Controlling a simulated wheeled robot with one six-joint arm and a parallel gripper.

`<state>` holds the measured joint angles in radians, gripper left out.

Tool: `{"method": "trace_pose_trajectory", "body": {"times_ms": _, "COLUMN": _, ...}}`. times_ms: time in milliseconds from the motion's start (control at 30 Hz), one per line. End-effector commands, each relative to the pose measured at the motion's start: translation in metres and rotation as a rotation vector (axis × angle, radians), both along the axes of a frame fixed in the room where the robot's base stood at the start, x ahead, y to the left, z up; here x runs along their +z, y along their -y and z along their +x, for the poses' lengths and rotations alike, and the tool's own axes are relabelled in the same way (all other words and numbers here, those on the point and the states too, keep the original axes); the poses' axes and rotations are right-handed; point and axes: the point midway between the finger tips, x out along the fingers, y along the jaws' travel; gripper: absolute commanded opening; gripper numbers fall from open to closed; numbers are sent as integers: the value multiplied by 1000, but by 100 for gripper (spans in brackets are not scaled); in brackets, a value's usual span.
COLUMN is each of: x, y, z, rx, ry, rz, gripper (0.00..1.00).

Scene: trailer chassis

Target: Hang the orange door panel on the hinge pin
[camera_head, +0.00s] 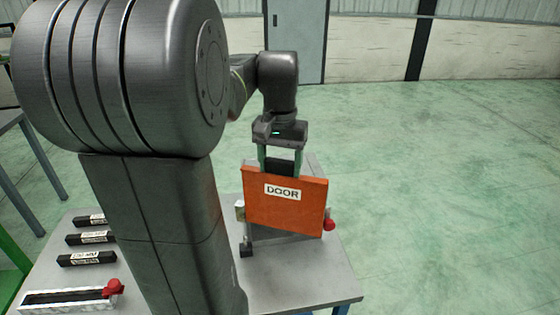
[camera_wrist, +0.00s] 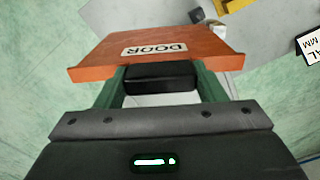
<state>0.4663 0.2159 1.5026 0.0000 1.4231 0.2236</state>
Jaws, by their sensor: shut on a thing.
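The orange door panel (camera_head: 288,214) carries a white DOOR label and hangs upright below my gripper (camera_head: 280,170), over the table. My gripper is shut on the black block at the panel's top edge. In the wrist view, the same panel (camera_wrist: 110,54) lies ahead of the two green fingers, with the black block (camera_wrist: 160,75) between them. A pale metal bracket (camera_head: 240,212) shows at the panel's left edge, and a small post with a black foot (camera_head: 247,249) stands below it. The hinge pin itself cannot be made out, nor whether the panel touches the bracket.
A grey table (camera_head: 300,281) bears the work. Several black labelled bars (camera_head: 86,259) lie at its left, near a slotted rail with a red knob (camera_head: 115,287). Another red knob (camera_head: 330,225) shows at the panel's right edge. The floor to the right is clear.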

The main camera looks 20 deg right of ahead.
Motion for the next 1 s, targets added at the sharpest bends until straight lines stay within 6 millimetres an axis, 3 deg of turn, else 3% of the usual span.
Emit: {"method": "trace_pose_trajectory", "body": {"times_ms": 1000, "x": -58, "y": 0, "z": 0, "rx": 0, "ry": 1, "rz": -1, "gripper": 9}}
